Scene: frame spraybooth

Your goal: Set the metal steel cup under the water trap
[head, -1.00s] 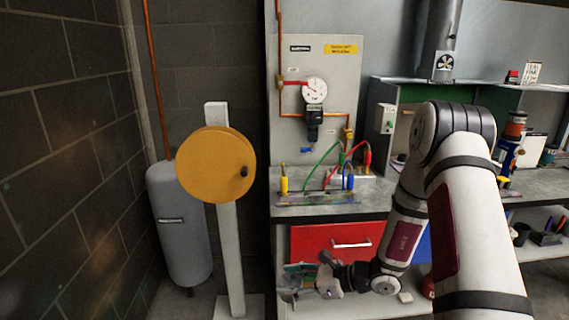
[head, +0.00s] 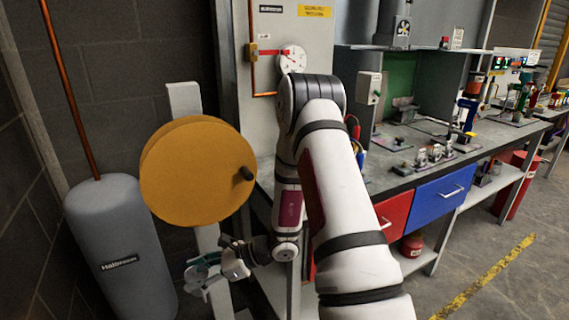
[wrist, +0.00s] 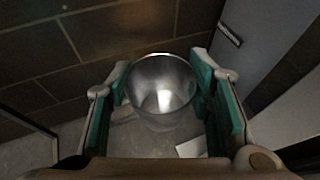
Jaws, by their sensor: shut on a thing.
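The steel cup (wrist: 163,90) is a shiny, open-topped metal cup, seen in the wrist view between the two green finger pads. My gripper (wrist: 166,84) is shut on it, one pad at each side. In the head view my gripper (head: 205,275) is low, in front of the post of the yellow reel, and the cup is hard to make out there. The water trap is hidden behind my arm in the head view. The round gauge (head: 292,60) on the pale wall panel (head: 272,30) still shows above my arm.
A grey tank (head: 120,235) stands at the left, beside the yellow reel (head: 190,180) on its white post (head: 184,98). The bench (head: 385,175) with a red drawer (head: 392,222) and a blue drawer (head: 440,198) runs right. Open floor (head: 500,235) lies at the right.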

